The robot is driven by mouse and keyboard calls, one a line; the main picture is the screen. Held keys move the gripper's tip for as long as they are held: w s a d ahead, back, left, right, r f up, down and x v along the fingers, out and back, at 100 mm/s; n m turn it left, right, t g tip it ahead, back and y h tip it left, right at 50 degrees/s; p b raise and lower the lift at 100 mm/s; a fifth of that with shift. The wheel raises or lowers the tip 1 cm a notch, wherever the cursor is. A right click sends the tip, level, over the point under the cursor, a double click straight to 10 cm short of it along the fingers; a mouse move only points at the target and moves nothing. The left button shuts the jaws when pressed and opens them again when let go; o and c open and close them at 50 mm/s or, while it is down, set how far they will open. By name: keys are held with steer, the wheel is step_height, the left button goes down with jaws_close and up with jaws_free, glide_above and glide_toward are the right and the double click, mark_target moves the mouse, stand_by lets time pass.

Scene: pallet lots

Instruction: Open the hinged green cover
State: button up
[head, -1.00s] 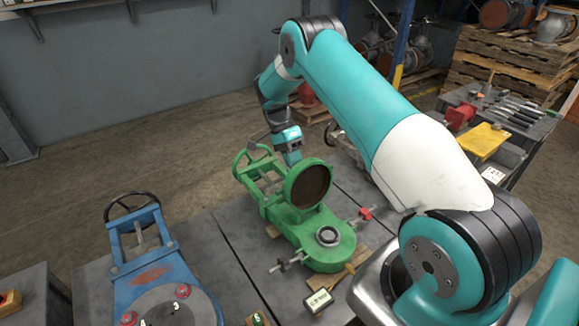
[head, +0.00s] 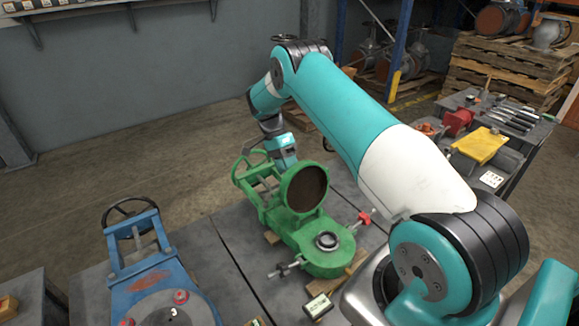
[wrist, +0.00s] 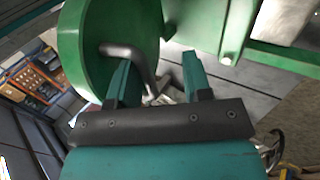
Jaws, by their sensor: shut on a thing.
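The round green cover (head: 304,188) stands swung up on the green valve body (head: 318,262), its rusty brown inner face towards the head camera. In the wrist view, my gripper (wrist: 155,66) is shut on the grey bent handle (wrist: 128,54) on the back of the cover (wrist: 92,28). The exact contact on the handle is partly hidden by the fingers.
A blue valve (head: 150,262) stands at the lower left. A clamp with a red part (head: 364,217) sits at the green valve's right side, another clamp (head: 284,268) at its front left. A small sign (head: 318,306) lies in front. A tool cart (head: 500,150) stands at right.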

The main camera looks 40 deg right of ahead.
steer(key=shift+s+a+r, duration=0.1)
steer(key=shift+r, duration=0.15)
stand_by(0.4)
step_height(320, 180, up, 20)
steer(key=p, duration=1.4)
steer(key=shift+f, duration=0.15)
steer(key=s+a+r+n+t+h+b, duration=0.2)
steer(key=s+a+r+n+t, duration=0.35)
steer(key=a+r+n, duration=0.8)
steer(key=s+a+r+n+y, duration=0.1)
steer(key=s+a+n, duration=0.3)
steer(key=s, duration=0.4)
steer(key=s+a+n+t+y+b, duration=0.1)
steer(key=s+a+n+y, duration=0.1)
steer(key=s+a+n, duration=0.2)
steer(key=s+a+r+n+y, duration=0.1)
steer(key=s+a+n+y, duration=0.1)
steer(key=s+a+n, duration=0.2)
steer(key=s+a, duration=0.3)
steer(key=s, duration=0.4)
steer(key=shift+s+a+r+n+y, duration=0.25)
steer(key=shift+s+r+n+y, duration=0.05)
steer(key=shift+s+n, duration=0.05)
